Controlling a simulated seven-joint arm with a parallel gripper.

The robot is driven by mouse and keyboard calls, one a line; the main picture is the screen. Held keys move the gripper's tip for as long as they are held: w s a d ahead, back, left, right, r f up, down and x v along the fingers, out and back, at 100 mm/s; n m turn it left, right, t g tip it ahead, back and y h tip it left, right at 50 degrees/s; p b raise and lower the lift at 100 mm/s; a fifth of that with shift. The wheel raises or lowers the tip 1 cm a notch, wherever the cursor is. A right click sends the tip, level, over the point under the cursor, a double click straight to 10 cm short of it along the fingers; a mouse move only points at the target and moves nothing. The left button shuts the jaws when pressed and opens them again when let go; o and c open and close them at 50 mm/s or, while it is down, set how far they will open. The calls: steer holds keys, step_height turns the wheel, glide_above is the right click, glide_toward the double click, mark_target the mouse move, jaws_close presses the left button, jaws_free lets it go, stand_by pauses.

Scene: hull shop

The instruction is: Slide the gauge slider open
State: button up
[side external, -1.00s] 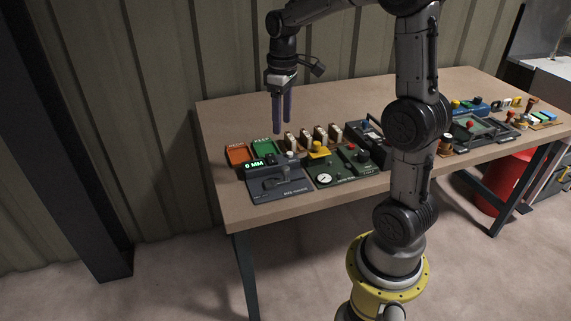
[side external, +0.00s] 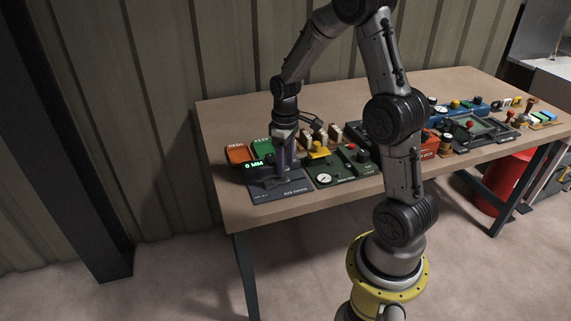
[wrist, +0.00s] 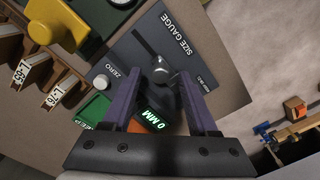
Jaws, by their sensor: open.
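The size gauge is a dark grey panel (side external: 295,188) at the near left of the table, and it also shows in the wrist view (wrist: 185,30). Its slider (wrist: 163,70) has a grey knob at one end of a dark slot, which runs to the upper left in the wrist view. The lit display (wrist: 155,119) reads 0 MM. My gripper (side external: 284,170) is low over the panel. In the wrist view its open purple fingers (wrist: 160,75) stand on either side of the knob, with gaps visible. Whether they touch it cannot be told.
A white ZERO button (wrist: 101,82) is beside the slider. A green panel with a yellow part (side external: 318,151) adjoins the gauge on the right. An orange tray (side external: 239,153) and a green tray (side external: 262,147) lie behind. The table's front edge is close to the panel.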

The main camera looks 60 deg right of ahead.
steer(key=shift+f, duration=0.35)
jaws_close()
stand_by(1.2)
